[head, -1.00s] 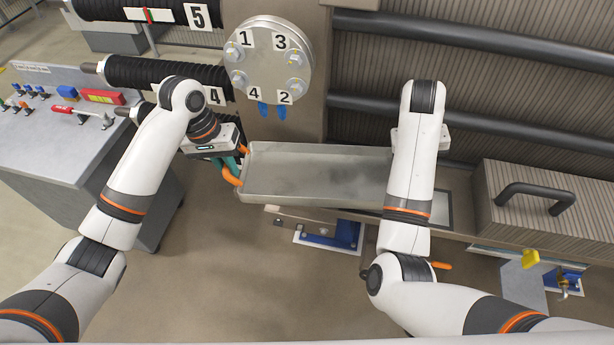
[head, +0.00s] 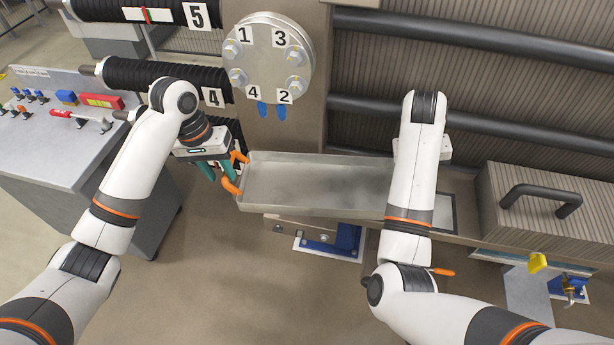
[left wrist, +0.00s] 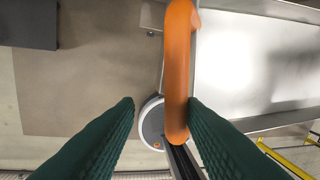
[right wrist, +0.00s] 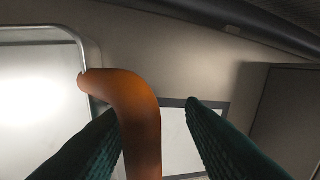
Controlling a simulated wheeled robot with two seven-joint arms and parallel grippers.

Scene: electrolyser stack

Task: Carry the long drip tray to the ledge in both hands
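The long grey drip tray (head: 315,183) lies level along the ledge (head: 465,222), apparently resting on it. Its right end is behind my right arm in the head view. My left gripper (head: 215,172) is at the left end. In the left wrist view, its green fingers are apart, with the orange left handle (left wrist: 178,70) close to the right finger. My right gripper (right wrist: 153,103) is hidden in the head view. In the right wrist view, its fingers are apart, with the orange right handle (right wrist: 140,105) between them, nearer the left finger.
A ribbed box with a black handle (head: 541,196) stands on the right. A dark-framed pale panel (head: 443,210) lies beside the tray's right end. A round bolted flange (head: 268,58) is behind. A bench with coloured tools (head: 60,120) stands left. The floor in front is open.

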